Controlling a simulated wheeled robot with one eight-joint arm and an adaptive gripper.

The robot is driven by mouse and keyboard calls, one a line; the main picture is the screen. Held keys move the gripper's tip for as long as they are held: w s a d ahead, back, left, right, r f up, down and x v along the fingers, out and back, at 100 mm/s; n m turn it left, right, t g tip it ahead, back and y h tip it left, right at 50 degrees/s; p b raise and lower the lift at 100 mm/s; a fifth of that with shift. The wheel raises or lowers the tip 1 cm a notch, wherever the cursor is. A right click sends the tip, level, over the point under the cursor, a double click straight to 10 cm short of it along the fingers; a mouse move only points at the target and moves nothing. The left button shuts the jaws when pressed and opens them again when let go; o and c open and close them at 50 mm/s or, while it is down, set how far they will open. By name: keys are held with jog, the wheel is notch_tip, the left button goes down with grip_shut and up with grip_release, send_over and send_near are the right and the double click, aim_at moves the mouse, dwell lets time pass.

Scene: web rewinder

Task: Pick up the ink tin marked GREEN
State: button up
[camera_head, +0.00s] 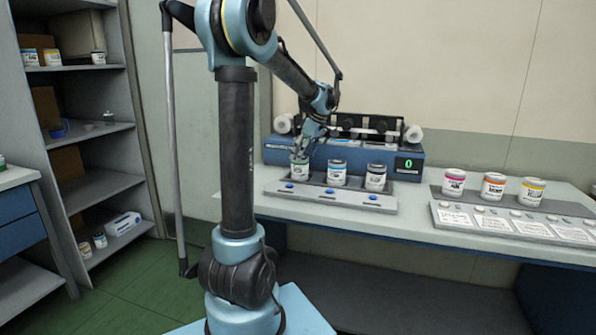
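My gripper (303,152) points down at the leftmost tin on the grey tray in front of the blue machine. That white-labelled tin (300,170) seems to have a greenish band, but its word is too small to read. It stands upright on the tray (330,198). The fingers are at its top; I cannot tell whether they touch or grip it. A tin with a blue band (337,174) and one with a dark band (376,178) stand to its right on the same tray.
The blue machine (345,155) with rollers and a green "0" display stands close behind. Pink (453,183), orange (493,187) and yellow (531,192) tins stand on a right-hand rack with cards. Shelves (95,130) at left hold more tins. Bench (415,220) between racks is clear.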

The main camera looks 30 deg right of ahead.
aim_at(300, 168)
jog(key=shift+x, duration=2.2)
jog(key=shift+s+d, duration=0.1)
jog(key=shift+s, duration=0.05)
jog(key=c, duration=1.5)
